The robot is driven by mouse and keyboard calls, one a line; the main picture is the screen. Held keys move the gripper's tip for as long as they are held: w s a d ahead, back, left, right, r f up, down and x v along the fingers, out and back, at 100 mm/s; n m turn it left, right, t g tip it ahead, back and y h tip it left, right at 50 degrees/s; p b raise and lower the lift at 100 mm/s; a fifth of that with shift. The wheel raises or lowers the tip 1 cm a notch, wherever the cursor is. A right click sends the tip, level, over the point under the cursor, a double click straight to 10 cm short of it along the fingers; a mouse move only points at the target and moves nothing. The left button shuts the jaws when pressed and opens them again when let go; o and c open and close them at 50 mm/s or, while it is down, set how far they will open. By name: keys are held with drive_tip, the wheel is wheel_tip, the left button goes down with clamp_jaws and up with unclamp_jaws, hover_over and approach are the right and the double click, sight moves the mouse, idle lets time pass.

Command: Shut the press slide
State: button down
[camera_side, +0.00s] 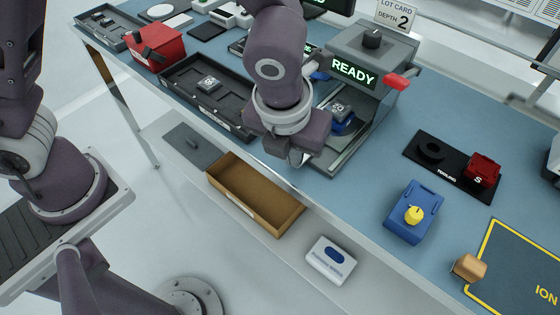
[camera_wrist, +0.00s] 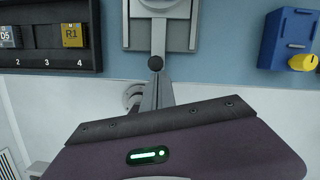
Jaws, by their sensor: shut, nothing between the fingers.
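The grey press (camera_side: 372,55) stands at the back of the blue bench with a lit READY display. Its slide (camera_side: 352,155) sticks out at the front, toward the bench's front edge. A dark chip (camera_side: 340,108) and a blue part lie in the press opening above the slide. In the wrist view the slide (camera_wrist: 184,46) shows at the top, with a bar ending in a black round knob (camera_wrist: 155,63). My gripper (camera_side: 296,160) is shut and empty, low beside the slide's front end. In the wrist view its fingers (camera_wrist: 157,82) appear just below the knob; I cannot tell if they touch.
A black slotted tray (camera_side: 180,85) with a chip lies left of the press. A red lever (camera_side: 397,82) juts from the press's right side. A blue box with a yellow knob (camera_side: 413,215) and a black tooling mat (camera_side: 448,168) lie to the right. A brown bin (camera_side: 255,190) sits below the edge.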

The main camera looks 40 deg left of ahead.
drive_tip(key=w, duration=0.8)
drive_tip(key=shift+s, duration=0.1)
drive_tip(key=s, duration=0.1)
drive_tip(key=s+d, duration=0.1)
drive_tip(key=s, duration=0.1)
drive_tip(key=s+a+v, duration=0.1)
drive_tip(key=v, duration=0.9)
drive_tip(key=s+a+r+n+t, duration=0.1)
drive_tip(key=s+a+r+n, duration=0.15)
drive_tip(key=a+n, duration=0.35)
drive_tip(key=s+a+r+n, duration=0.2)
drive_tip(key=a+r+n, duration=0.25)
drive_tip(key=n, duration=0.25)
drive_tip(key=s+a+n+t, duration=0.1)
drive_tip(key=s+a+n, duration=0.8)
drive_tip(key=n, duration=1.1)
drive_tip(key=shift+s+a+f+t+h, duration=0.2)
drive_tip(key=shift+s+f+t+h, duration=0.15)
drive_tip(key=shift+s, duration=0.85)
